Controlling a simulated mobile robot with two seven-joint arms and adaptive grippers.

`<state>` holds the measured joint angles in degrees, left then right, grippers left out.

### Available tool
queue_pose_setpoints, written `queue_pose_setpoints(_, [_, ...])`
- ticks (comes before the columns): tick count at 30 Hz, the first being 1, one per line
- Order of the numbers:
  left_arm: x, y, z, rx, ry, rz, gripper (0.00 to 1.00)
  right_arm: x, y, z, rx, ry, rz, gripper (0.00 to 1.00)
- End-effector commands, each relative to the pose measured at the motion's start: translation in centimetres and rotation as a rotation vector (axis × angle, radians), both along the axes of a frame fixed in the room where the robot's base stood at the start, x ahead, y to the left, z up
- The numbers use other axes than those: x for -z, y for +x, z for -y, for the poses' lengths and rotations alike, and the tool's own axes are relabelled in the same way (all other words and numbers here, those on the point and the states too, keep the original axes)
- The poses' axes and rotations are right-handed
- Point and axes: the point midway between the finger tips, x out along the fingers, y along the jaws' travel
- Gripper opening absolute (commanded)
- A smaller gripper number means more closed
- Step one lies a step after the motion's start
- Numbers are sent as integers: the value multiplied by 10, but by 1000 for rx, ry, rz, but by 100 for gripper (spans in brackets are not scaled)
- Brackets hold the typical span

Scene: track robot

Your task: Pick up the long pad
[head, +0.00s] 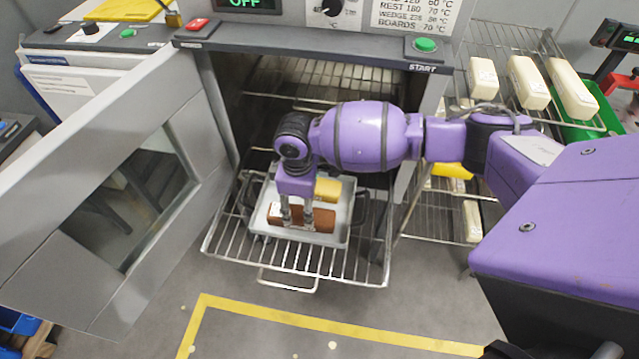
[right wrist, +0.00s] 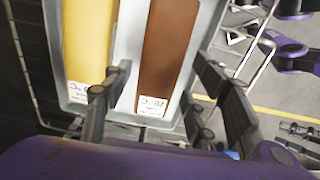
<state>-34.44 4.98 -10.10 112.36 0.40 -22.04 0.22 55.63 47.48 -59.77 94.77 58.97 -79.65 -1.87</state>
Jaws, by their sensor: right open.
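A brown pad (head: 318,219), the longer of two pads, lies in a light grey tray (head: 343,238) on a pulled-out wire rack in front of the oven. A shorter yellow pad (head: 328,188) lies behind it in the same tray. My right gripper (head: 296,214) points down over the brown pad's left part, fingers open. In the right wrist view the brown pad (right wrist: 168,45) lies between the spread fingers, with a white label on its near end; the yellow pad (right wrist: 90,40) is beside it, outside the left finger. I cannot tell whether the fingers touch the pad.
The oven door (head: 185,120) stands open on the left. The oven's wire rack (head: 300,262) juts out under the tray. A side rack (head: 500,50) on the right carries several cream blocks. The floor in front, with a yellow line (head: 330,322), is clear.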

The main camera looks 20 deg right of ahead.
Motion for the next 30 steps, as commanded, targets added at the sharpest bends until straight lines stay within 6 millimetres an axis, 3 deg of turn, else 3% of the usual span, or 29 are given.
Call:
queue_pose_setpoints(9, [2, -1, -1, 4, 3, -3, 26, 42, 0, -3, 0, 1, 4, 53])
queue_pose_setpoints(18, [-2, 9, 1, 7, 0, 15, 26, 47, 1, -3, -1, 2, 7, 53])
queue_pose_setpoints(26, [-3, 10, 4, -2, -6, 18, 26, 46, 1, -3, -1, 2, 7, 19])
queue_pose_setpoints(30, [-2, 8, 3, -2, -7, 14, 26, 46, 1, -4, -1, 2, 7, 16])
